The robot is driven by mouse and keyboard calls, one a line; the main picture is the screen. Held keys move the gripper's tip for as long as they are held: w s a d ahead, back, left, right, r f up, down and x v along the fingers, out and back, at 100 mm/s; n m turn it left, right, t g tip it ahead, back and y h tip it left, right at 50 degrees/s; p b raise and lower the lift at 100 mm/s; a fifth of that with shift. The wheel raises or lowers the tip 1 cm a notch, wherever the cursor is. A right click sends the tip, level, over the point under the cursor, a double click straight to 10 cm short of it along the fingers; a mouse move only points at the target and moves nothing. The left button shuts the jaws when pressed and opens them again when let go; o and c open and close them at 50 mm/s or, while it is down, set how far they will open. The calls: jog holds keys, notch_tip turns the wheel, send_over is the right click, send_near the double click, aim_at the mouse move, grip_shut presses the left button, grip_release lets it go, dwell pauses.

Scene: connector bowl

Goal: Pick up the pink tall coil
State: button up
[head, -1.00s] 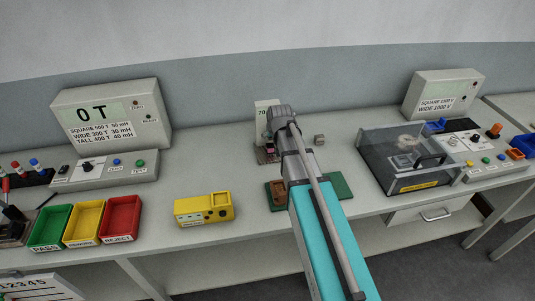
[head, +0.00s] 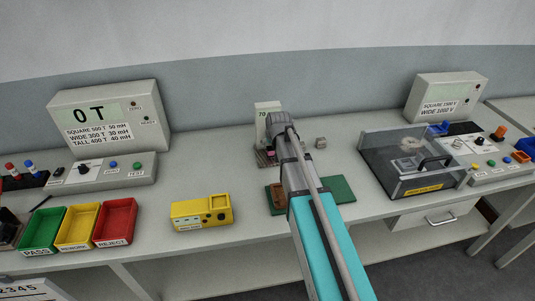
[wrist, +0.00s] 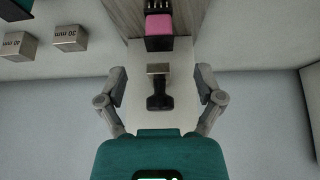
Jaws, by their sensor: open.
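The pink tall coil (wrist: 158,27) shows at the top of the wrist view, pink between dark ends, with several pins at its upper end. It sits on a grained surface. In the head view a small pink patch (head: 270,152) shows just left of my arm's end. My gripper (wrist: 161,88) is open and empty, its fingers apart. The coil lies beyond the fingertips, not between them. A black part with a pale top (wrist: 158,88) shows between the fingers in the wrist view; I cannot tell its distance. In the head view my arm hides the fingers.
Metal blocks marked 30 mm (wrist: 70,38) and 40 mm (wrist: 20,45) stand beside the coil's place. A white upright panel (head: 266,108) stands behind. A green board (head: 340,188), a yellow box (head: 202,212) and a clear-covered tester (head: 420,190) are on the bench.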

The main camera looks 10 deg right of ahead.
aim_at(270, 148)
jog(key=shift+b+x, duration=2.3)
jog(key=shift+x, duration=0.3)
jog(key=shift+c, duration=0.3)
grip_shut()
jog(key=shift+r, duration=0.2)
